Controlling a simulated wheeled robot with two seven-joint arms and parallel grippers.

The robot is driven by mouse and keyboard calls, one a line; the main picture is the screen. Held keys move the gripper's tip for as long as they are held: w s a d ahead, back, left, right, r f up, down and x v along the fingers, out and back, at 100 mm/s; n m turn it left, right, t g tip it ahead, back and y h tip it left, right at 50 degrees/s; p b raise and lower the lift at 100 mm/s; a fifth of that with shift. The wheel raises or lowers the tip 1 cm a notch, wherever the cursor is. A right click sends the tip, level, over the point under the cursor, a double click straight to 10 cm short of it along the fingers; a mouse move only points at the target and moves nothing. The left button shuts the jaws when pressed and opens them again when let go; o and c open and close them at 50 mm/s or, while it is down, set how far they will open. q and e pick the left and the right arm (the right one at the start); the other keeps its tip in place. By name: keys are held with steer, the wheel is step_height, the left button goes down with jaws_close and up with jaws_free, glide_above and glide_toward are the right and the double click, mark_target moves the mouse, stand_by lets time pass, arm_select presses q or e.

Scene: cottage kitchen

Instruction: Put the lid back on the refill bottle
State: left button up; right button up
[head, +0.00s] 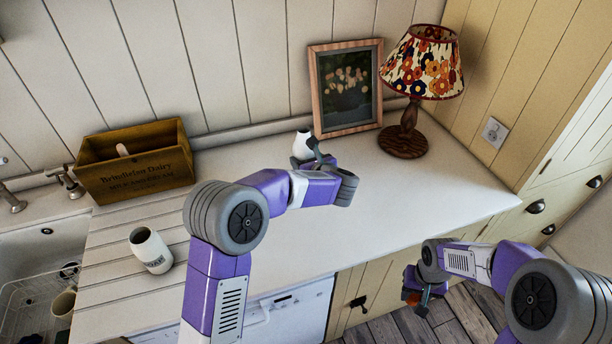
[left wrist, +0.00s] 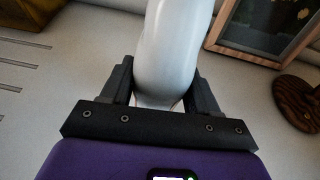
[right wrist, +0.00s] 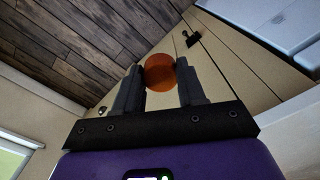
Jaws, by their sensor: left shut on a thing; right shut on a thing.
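My left gripper (head: 314,155) is shut on a white, smooth, rounded bottle (head: 302,146) at the back of the counter, beside the picture frame. The left wrist view shows the bottle (left wrist: 176,48) between both fingers; its top is cut off there. My right gripper (head: 416,287) is shut on a small orange-brown round piece (head: 410,298), which looks like a lid. It is out in front of the counter, beyond its front edge. The right wrist view shows the round piece (right wrist: 172,73) between the fingertips. The bottle and the round piece are far apart.
A white lettered container (head: 151,251) stands on the left of the counter (head: 410,200). A wooden crate (head: 137,174) is at the back left, near the sink. The picture frame (head: 318,100) and lamp (head: 408,140) stand at the back right. The counter's right part is clear.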

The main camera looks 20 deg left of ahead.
arm_select(q)
steer(key=shift+f+b, duration=0.3)
steer(key=shift+f, duration=2.1)
steer(key=shift+f, duration=0.1)
steer(key=shift+f, duration=0.1)
steer(key=o, duration=1.5)
steer(key=shift+s+d+r, duration=0.25)
steer(key=shift+r, duration=0.1)
steer(key=v, duration=1.1)
steer(key=shift+s, duration=0.2)
